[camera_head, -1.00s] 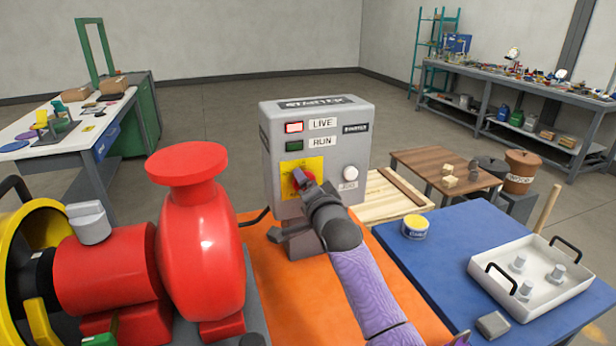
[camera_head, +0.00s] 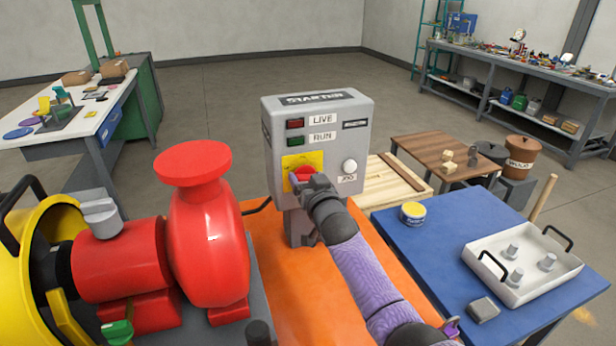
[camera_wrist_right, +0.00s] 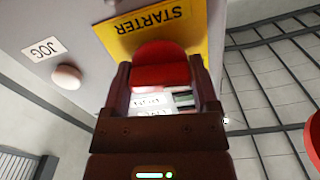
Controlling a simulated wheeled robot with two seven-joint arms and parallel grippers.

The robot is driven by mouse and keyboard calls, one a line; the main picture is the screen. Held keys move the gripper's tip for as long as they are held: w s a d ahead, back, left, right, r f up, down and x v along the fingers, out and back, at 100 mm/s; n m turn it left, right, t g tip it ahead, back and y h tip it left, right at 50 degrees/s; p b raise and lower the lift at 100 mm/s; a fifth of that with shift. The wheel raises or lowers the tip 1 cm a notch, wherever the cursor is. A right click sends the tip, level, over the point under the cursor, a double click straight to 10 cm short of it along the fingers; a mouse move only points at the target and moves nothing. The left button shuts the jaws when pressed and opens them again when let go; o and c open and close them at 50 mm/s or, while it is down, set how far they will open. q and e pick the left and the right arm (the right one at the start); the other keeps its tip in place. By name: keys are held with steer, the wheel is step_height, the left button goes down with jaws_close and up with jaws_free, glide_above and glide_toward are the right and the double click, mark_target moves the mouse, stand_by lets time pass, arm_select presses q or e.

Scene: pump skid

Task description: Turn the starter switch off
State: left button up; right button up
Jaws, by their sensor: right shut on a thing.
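The grey starter box (camera_head: 355,130) stands on the orange surface, with a dark LIVE lamp (camera_head: 295,123) and a dark green RUN lamp (camera_head: 295,141). Its red switch handle (camera_head: 304,171) sits on a yellow plate (camera_head: 290,161) and is partly hidden by my right gripper (camera_head: 301,181). In the right wrist view, the red handle (camera_wrist_right: 161,64) lies between the two fingers of my right gripper (camera_wrist_right: 160,75), which is shut on it. The yellow plate (camera_wrist_right: 190,18) shows behind. My left gripper is not in view.
A red pump (camera_head: 208,245) stands close on the left. A white JOG button (camera_head: 349,166) is right of the switch. A blue table (camera_head: 430,265) at right holds a yellow tin (camera_head: 413,213) and a white tray (camera_head: 480,263).

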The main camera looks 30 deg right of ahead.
steer(key=shift+f+n, duration=0.1)
steer(key=shift+n, duration=0.9)
steer(key=o, duration=1.1)
steer(key=p+v, duration=0.3)
steer(key=v, duration=0.7)
steer(key=shift+a, duration=0.1)
